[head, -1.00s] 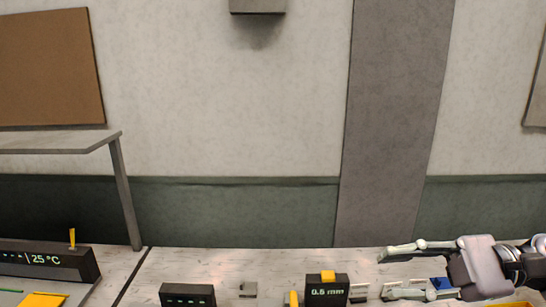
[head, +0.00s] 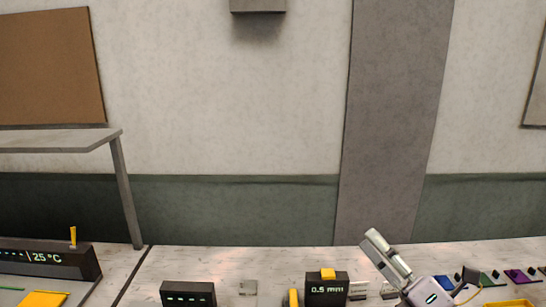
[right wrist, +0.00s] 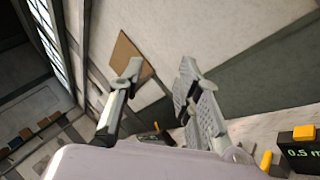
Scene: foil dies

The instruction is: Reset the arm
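My right gripper (head: 371,241) is at the lower right of the head view, its fingers angled up and to the left in front of the table's back part. In the right wrist view, the two fingers of this gripper (right wrist: 160,68) stand apart with nothing between them. My left gripper is in neither view.
A black box reading 0.5 mm (head: 327,291) stands just left of my right gripper. Coloured pieces, one purple (head: 515,276), line the right side.

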